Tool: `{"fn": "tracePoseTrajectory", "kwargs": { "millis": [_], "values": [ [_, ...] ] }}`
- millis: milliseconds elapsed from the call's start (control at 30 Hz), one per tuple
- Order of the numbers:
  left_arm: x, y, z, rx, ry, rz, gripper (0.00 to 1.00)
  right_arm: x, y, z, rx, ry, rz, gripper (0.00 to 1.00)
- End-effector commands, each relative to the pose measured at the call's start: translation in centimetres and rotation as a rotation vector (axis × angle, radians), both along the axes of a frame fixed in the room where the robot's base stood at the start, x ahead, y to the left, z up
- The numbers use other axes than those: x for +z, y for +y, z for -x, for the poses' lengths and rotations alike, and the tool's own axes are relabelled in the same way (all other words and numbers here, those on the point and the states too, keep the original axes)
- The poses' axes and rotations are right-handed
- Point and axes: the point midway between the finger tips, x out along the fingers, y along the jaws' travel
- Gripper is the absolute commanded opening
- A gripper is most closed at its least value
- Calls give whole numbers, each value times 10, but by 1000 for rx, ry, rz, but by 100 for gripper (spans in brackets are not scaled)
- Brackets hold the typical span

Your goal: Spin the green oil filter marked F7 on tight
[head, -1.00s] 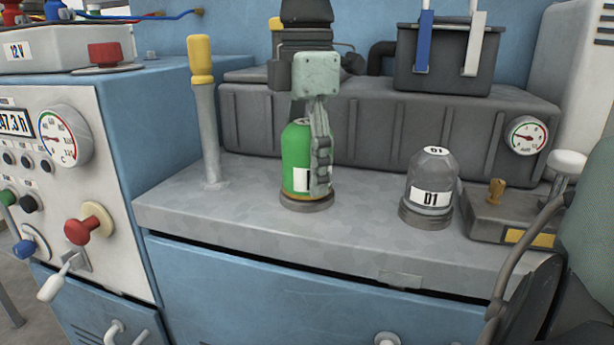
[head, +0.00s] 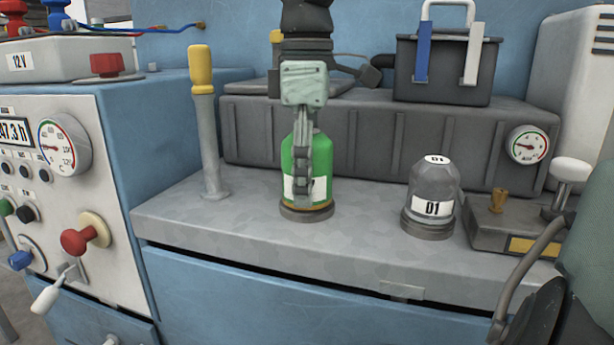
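The green oil filter (head: 323,160) stands upright on a round dark seat (head: 306,214) on the grey bench top. A narrow orange-brown band shows at its bottom edge. Its white label (head: 290,187) is partly covered by a finger, so I cannot read the marking. My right gripper (head: 303,180) comes down from above and is shut on the filter. One finger lies across the front of the filter; the other is hidden behind it. My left gripper is not in view.
A yellow-handled lever (head: 202,80) rises to the left. A ribbed dark grey tank (head: 400,140) stands close behind. The bench top (head: 250,225) is bare between these.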

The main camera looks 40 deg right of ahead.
Motion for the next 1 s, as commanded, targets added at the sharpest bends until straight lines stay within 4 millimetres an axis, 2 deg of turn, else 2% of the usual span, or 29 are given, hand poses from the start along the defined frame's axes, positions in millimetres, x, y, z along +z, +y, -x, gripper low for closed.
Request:
{"fn": "tracePoseTrajectory", "kwargs": {
  "millis": [33,167,567,667,1000],
  "values": [
    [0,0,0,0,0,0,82,-1,0,0,1,1,-1,67],
    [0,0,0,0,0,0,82,-1,0,0,1,1,-1,83],
    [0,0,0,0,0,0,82,5,0,0,2,-1,0,84],
    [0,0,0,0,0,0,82,18,0,-1,2,-4,1,84],
    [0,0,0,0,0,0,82,89,0,-1,2,-4,0,84]
  ]
}}
